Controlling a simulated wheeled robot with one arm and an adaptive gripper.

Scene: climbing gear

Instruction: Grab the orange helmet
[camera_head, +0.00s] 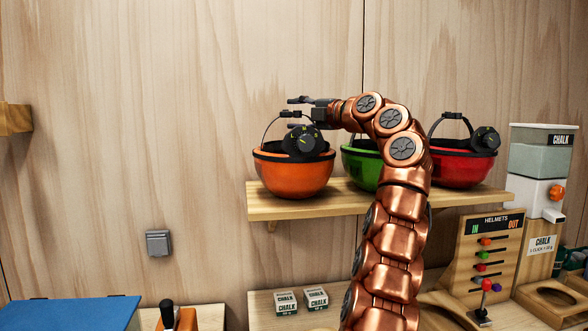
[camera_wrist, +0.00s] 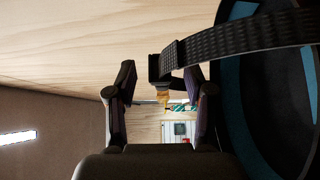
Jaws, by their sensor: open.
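The orange helmet (camera_head: 292,178) rests upside down at the left end of a wooden shelf. Its black strap with a buckle arches above it, and a black dial faces me. My gripper (camera_head: 298,100) is above the orange helmet, close to the strap, with its fingers pointing left. In the wrist view my gripper (camera_wrist: 160,103) is open, its two fingers apart. A dark textured strap with a buckle (camera_wrist: 166,65) reaches to between the fingers from the right. The dark, blue-lined helmet interior (camera_wrist: 245,85) fills the right side. Contact between fingers and strap cannot be told.
A green helmet (camera_head: 358,162), partly hidden by my arm, and a red helmet (camera_head: 462,168) stand further right on the shelf (camera_head: 340,200). A chalk dispenser (camera_head: 541,165) and a helmets in/out board (camera_head: 490,250) are at right. The wall left of the shelf is mostly clear.

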